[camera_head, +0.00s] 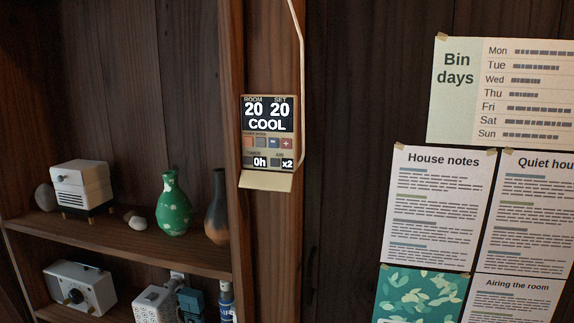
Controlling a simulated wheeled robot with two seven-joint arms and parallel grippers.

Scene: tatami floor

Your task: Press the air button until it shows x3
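A small beige control panel (267,139) hangs on a wooden post, with its cover flap (265,181) folded down at the bottom. Its dark screen (267,115) reads ROOM 20, SET 20 and COOL. Below are a row of small coloured buttons, with a blue minus and a red plus among them. In the lower row a small display reads 0h, and the grey air button (275,161) sits beside a display (287,163) reading x2. Neither of my grippers shows in the head view.
A pale cable (301,60) runs up from the panel. Shelves at left hold a white box-like device (82,185), a green vase (173,207), a dark vase (217,215) and stones. Paper notices (437,205) hang at right. The space before the panel looks clear.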

